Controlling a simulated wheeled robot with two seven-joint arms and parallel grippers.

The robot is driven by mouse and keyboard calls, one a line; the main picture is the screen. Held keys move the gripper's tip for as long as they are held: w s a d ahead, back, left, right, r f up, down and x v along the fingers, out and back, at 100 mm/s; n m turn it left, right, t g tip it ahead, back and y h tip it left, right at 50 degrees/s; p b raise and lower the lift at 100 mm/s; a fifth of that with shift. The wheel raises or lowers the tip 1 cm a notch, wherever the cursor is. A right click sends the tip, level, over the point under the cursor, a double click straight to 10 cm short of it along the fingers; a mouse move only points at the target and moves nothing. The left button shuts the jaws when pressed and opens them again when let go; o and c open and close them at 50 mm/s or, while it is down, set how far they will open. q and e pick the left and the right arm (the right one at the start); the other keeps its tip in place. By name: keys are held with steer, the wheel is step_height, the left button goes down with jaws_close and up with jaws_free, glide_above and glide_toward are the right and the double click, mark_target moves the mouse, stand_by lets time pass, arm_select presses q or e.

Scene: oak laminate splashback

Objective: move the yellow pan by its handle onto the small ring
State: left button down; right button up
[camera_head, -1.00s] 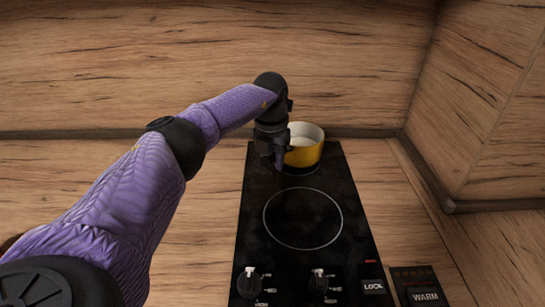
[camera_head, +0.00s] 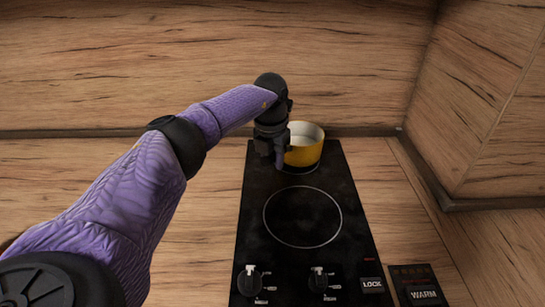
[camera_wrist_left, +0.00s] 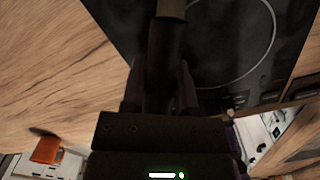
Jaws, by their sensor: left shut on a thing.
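The yellow pan (camera_head: 308,154), with a pale inside, is upright at the back of the black hob, over the small ring (camera_head: 300,173). Only a front arc of that ring shows; the pan hides the rest. I cannot tell from this angle whether the pan's base touches the hob. My left gripper (camera_head: 279,161) is at the pan's front left. In the left wrist view its fingers (camera_wrist_left: 160,92) are shut on the dark pan handle (camera_wrist_left: 165,48). The pan's bowl is out of that view. My right gripper is not in view.
The large ring (camera_head: 302,217) in the middle of the hob is bare. Two knobs (camera_head: 249,281) and a LOCK label are at the hob's front. A dark WARM panel (camera_head: 420,288) lies to the right. Wooden walls stand close behind and to the right.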

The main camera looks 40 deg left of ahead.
mark_target(264, 157)
arm_select(q)
steer(key=shift+f, duration=0.35)
stand_by(0.4)
steer(key=shift+c, duration=1.5)
jaws_free()
steer(key=shift+s+r+p, duration=0.15)
steer(key=shift+s+p, duration=0.2)
steer(key=shift+p, duration=0.25)
steer(key=s+p, duration=0.1)
steer(key=p, duration=0.1)
steer(key=s+p, duration=0.1)
steer(key=p, duration=0.1)
steer(key=shift+s+d, duration=0.25)
steer(key=s+p, duration=0.1)
steer(key=p, duration=0.1)
steer(key=s+p, duration=0.2)
steer(key=shift+d, duration=0.3)
steer(key=shift+s+d+p, duration=0.1)
steer(key=shift+s+p, duration=0.25)
steer(key=shift+p, duration=0.05)
steer(key=shift+f, duration=0.2)
